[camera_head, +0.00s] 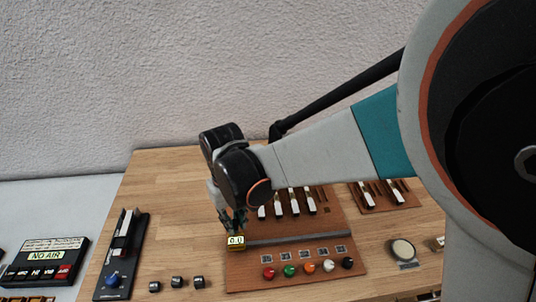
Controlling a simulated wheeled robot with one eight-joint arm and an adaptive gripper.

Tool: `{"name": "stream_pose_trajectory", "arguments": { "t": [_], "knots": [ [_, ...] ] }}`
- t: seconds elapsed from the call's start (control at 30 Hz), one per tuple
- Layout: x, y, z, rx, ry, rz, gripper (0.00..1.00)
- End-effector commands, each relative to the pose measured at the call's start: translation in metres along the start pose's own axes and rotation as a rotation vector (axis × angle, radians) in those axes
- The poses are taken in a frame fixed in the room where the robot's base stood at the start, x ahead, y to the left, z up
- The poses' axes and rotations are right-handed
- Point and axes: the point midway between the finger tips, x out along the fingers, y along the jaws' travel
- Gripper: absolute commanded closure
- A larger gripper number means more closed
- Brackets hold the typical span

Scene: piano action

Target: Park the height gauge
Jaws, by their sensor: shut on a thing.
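The height gauge (236,241) is a small yellow-framed block with a display that appears to read 0.0. It is at the left end of a grey rail (300,233) on a brown board (240,270). My gripper (236,222) points down directly above the gauge and is shut on it. The fingertips are small and dark, and my wrist hides part of the board behind them. I cannot tell whether the gauge touches the rail.
Several white-topped keys (295,203) stand behind the rail. Several coloured knobs (289,271) line the board's front. A black fixture with a blue knob (112,280) and a NO AIR box (45,257) are at left. A round pad (403,251) is at right.

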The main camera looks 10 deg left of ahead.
Motion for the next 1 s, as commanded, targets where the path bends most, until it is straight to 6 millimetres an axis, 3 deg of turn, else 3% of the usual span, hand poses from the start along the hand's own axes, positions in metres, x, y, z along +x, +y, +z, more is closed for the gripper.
{"name": "stream_pose_trajectory", "arguments": {
  "t": [0.37,0.4,0.47,0.83,1.0],
  "knots": [
    [0.001,-0.006,0.005,-0.004,-0.012,-0.007,1.0],
    [0.001,-0.006,0.005,-0.004,-0.013,-0.007,0.76],
    [0.001,-0.006,0.004,-0.004,-0.012,-0.007,0.62],
    [0.001,-0.002,0.003,-0.001,-0.008,-0.003,0.62],
    [0.001,0.012,0.009,0.002,-0.007,-0.002,0.62]
  ]
}}
